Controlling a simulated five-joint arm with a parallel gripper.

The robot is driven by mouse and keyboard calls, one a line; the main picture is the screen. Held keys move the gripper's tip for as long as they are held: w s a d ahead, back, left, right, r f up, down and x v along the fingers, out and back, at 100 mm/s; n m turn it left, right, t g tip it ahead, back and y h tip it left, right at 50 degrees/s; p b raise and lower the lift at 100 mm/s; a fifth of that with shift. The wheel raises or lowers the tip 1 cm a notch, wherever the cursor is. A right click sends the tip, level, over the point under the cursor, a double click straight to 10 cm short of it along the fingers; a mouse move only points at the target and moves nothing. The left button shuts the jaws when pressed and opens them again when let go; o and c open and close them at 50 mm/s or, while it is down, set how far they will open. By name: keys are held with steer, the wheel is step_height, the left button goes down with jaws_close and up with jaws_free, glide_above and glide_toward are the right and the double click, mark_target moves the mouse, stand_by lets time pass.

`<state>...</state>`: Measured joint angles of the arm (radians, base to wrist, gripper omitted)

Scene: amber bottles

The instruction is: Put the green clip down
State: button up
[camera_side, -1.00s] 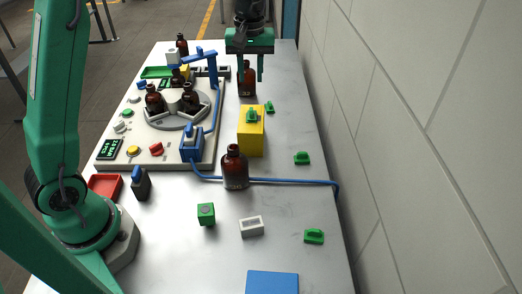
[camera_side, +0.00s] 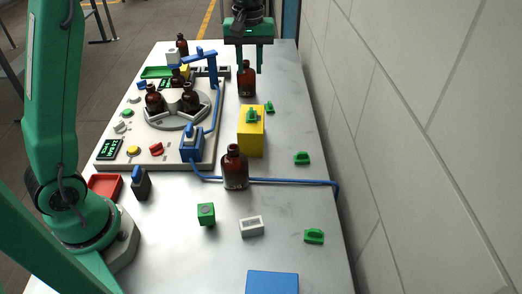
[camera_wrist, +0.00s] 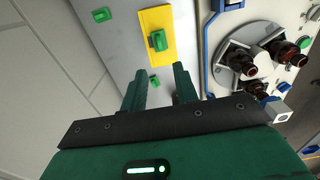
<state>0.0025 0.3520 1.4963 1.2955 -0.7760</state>
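A green clip (camera_side: 252,116) sits on top of the yellow block (camera_side: 244,141); in the wrist view, the clip (camera_wrist: 158,40) also lies on the yellow block (camera_wrist: 151,15). Another green clip (camera_side: 270,107) lies on the table just right of the block, and others lie nearer the camera (camera_side: 302,158) and (camera_side: 314,237). My gripper (camera_side: 249,71) is at the far end of the table, above the surface. I cannot tell which clip the task means.
An amber bottle (camera_side: 246,84) stands close to my gripper in the side view. Another bottle (camera_side: 235,169) stands near a blue cable (camera_side: 290,182). A machine with a bottle carousel (camera_side: 176,120) fills the left. A wall runs along the right. Table space right of the yellow block is mostly clear.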

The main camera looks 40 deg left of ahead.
steer(key=s+r+m+t, duration=0.3)
steer(key=s+r+m, duration=0.15)
steer(key=s, duration=0.85)
steer(key=s+f+m+t, duration=0.2)
steer(key=s+f+m, duration=0.1)
steer(key=s, duration=0.9)
steer(key=shift+s+m+t, duration=0.25)
steer(key=shift+m+t, duration=0.05)
steer(key=shift+m, duration=0.35)
